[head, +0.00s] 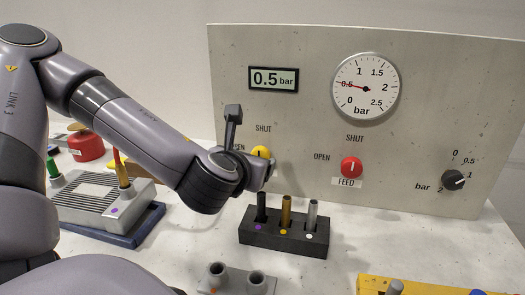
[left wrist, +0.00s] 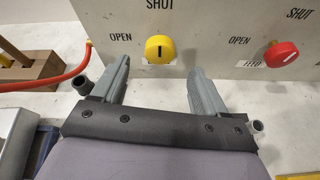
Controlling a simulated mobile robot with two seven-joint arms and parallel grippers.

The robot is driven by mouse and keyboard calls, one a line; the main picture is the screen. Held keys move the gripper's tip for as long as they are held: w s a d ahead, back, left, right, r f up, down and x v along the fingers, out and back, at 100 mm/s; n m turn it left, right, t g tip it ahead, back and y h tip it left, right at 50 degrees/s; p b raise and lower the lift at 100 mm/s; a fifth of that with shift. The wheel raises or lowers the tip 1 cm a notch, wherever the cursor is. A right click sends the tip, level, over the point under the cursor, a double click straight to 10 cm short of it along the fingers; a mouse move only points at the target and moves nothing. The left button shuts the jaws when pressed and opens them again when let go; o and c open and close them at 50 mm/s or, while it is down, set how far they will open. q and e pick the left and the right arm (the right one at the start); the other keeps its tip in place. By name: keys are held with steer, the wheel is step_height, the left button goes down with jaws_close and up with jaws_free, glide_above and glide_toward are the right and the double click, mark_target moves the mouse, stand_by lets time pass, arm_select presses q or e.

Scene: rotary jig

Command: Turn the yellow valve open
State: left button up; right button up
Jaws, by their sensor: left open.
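The yellow valve (head: 261,152) is a round knob on the upright panel, between the printed words OPEN at left and SHUT above. In the head view my arm partly covers it. In the left wrist view the yellow valve (left wrist: 160,48) shows whole, its dark mark roughly upright, in line with SHUT. My left gripper (head: 264,172) is in front of the panel close to the valve. In the left wrist view its two fingers (left wrist: 158,68) are apart, with the knob showing beyond the gap between their tips. I see no contact. My right gripper is not in view.
A red FEED valve (head: 351,167), a black bar knob (head: 453,180), a gauge (head: 365,88) and a 0.5 bar display (head: 273,79) are on the panel. A black block (head: 284,239) with upright pegs stands below. A grey fixture (head: 95,198) sits at left.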

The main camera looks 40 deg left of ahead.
mark_target(261, 154)
arm_select(q)
steer(key=x, duration=0.7)
steer(key=c, duration=1)
